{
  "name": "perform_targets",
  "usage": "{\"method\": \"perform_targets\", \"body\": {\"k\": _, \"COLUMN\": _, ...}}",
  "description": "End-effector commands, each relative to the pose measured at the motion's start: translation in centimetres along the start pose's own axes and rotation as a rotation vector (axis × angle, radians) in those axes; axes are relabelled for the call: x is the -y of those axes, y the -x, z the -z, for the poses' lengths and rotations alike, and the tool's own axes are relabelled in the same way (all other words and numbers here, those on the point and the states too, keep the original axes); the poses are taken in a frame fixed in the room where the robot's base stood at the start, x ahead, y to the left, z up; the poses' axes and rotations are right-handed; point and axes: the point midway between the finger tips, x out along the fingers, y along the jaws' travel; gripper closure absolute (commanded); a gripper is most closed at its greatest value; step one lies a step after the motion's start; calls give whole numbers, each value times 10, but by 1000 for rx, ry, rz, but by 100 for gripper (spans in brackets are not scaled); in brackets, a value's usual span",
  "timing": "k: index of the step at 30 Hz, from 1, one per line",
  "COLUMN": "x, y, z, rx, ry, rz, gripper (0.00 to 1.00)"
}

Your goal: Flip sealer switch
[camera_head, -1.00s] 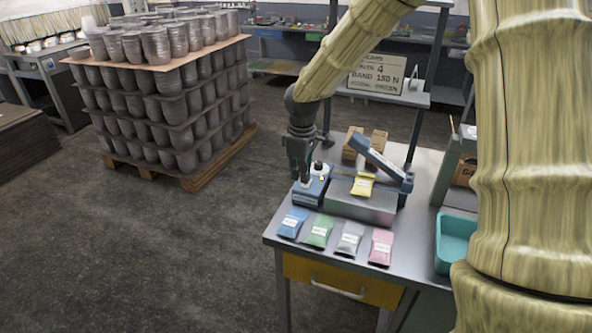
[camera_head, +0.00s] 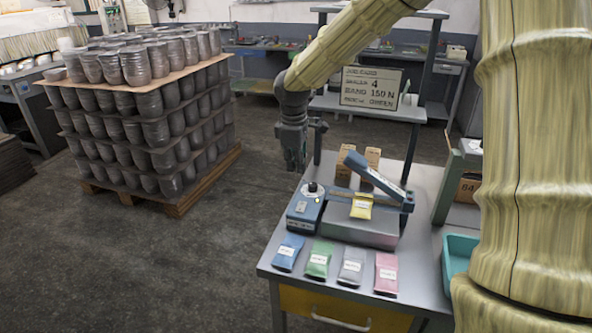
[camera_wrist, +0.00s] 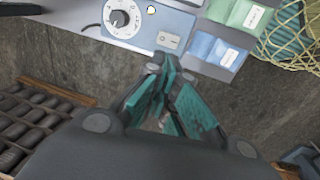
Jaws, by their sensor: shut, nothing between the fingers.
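The sealer has a blue control box (camera_head: 305,208) at the left of the workbench, with a dark knob (camera_head: 313,187) and a small pale switch plate (camera_head: 301,207). Its hinged arm (camera_head: 375,176) is tilted up, and a yellow pouch (camera_head: 361,206) lies on the sealer. The wrist view shows the white dial (camera_wrist: 121,18) and the switch (camera_wrist: 168,41) on the box; I cannot tell the switch's position. My gripper (camera_head: 296,167) is shut and empty, above and behind the box, apart from it. Its green fingers (camera_wrist: 172,78) show below the switch in the wrist view.
Blue (camera_head: 288,253), green (camera_head: 319,260), grey (camera_head: 351,267) and pink (camera_head: 386,273) pouches lie along the bench's front. Cartons (camera_head: 344,166) stand behind the sealer. A teal bin (camera_head: 457,256) is at right. A loaded pallet (camera_head: 195,190) stands at left, with clear floor between.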

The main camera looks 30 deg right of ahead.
Motion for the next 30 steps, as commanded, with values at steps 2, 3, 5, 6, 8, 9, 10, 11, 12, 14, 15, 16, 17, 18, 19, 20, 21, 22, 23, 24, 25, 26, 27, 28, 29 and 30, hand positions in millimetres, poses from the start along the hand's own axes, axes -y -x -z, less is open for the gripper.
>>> {"method": "perform_targets", "body": {"k": 2, "x": 0, "y": -12, "z": -1, "rx": 2, "ry": 0, "rz": 4, "gripper": 100}}
{"method": "perform_targets", "body": {"k": 3, "x": 0, "y": -17, "z": 0, "rx": 2, "ry": -1, "rz": 3, "gripper": 100}}
{"method": "perform_targets", "body": {"k": 5, "x": 0, "y": -26, "z": -1, "rx": 2, "ry": 0, "rz": 3, "gripper": 100}}
{"method": "perform_targets", "body": {"k": 6, "x": 0, "y": -32, "z": -1, "rx": 1, "ry": 0, "rz": 3, "gripper": 100}}
{"method": "perform_targets", "body": {"k": 8, "x": 0, "y": -41, "z": 0, "rx": 2, "ry": -1, "rz": 4, "gripper": 100}}
{"method": "perform_targets", "body": {"k": 9, "x": 0, "y": -47, "z": 0, "rx": 2, "ry": -1, "rz": 3, "gripper": 100}}
{"method": "perform_targets", "body": {"k": 10, "x": 0, "y": -51, "z": 0, "rx": 1, "ry": -1, "rz": 3, "gripper": 100}}
{"method": "perform_targets", "body": {"k": 11, "x": 0, "y": -55, "z": 0, "rx": 1, "ry": 0, "rz": 3, "gripper": 100}}
{"method": "perform_targets", "body": {"k": 12, "x": 1, "y": -60, "z": -1, "rx": 2, "ry": 0, "rz": 4, "gripper": 100}}
{"method": "perform_targets", "body": {"k": 14, "x": 0, "y": -68, "z": 0, "rx": 1, "ry": 0, "rz": 2, "gripper": 100}}
{"method": "perform_targets", "body": {"k": 15, "x": 0, "y": -74, "z": 0, "rx": 2, "ry": -1, "rz": 3, "gripper": 100}}
{"method": "perform_targets", "body": {"k": 16, "x": 1, "y": -78, "z": 0, "rx": 2, "ry": -1, "rz": 3, "gripper": 100}}
{"method": "perform_targets", "body": {"k": 17, "x": 1, "y": -82, "z": 0, "rx": 2, "ry": -1, "rz": 3, "gripper": 100}}
{"method": "perform_targets", "body": {"k": 18, "x": 0, "y": -86, "z": 0, "rx": 1, "ry": 0, "rz": 2, "gripper": 100}}
{"method": "perform_targets", "body": {"k": 19, "x": 0, "y": -90, "z": 0, "rx": 2, "ry": 0, "rz": 2, "gripper": 100}}
{"method": "perform_targets", "body": {"k": 20, "x": 0, "y": -93, "z": -1, "rx": 2, "ry": -1, "rz": 3, "gripper": 100}}
{"method": "perform_targets", "body": {"k": 21, "x": 0, "y": -97, "z": -1, "rx": 2, "ry": -1, "rz": 3, "gripper": 100}}
{"method": "perform_targets", "body": {"k": 22, "x": 1, "y": -100, "z": -1, "rx": 1, "ry": -1, "rz": 2, "gripper": 100}}
{"method": "perform_targets", "body": {"k": 23, "x": 1, "y": -103, "z": -1, "rx": 1, "ry": 0, "rz": 2, "gripper": 100}}
{"method": "perform_targets", "body": {"k": 24, "x": 0, "y": -107, "z": -1, "rx": 1, "ry": 0, "rz": 2, "gripper": 100}}
{"method": "perform_targets", "body": {"k": 25, "x": 0, "y": -109, "z": -1, "rx": 1, "ry": 0, "rz": 2, "gripper": 100}}
{"method": "perform_targets", "body": {"k": 26, "x": 0, "y": -111, "z": -1, "rx": 1, "ry": -1, "rz": 1, "gripper": 100}}
{"method": "perform_targets", "body": {"k": 27, "x": 0, "y": -114, "z": -1, "rx": 1, "ry": -1, "rz": 2, "gripper": 100}}
{"method": "perform_targets", "body": {"k": 28, "x": 0, "y": -116, "z": -1, "rx": 1, "ry": -2, "rz": 2, "gripper": 100}}
{"method": "perform_targets", "body": {"k": 29, "x": 0, "y": -117, "z": -1, "rx": 1, "ry": -1, "rz": 1, "gripper": 100}}
{"method": "perform_targets", "body": {"k": 30, "x": 0, "y": -119, "z": -1, "rx": 1, "ry": -1, "rz": 1, "gripper": 100}}
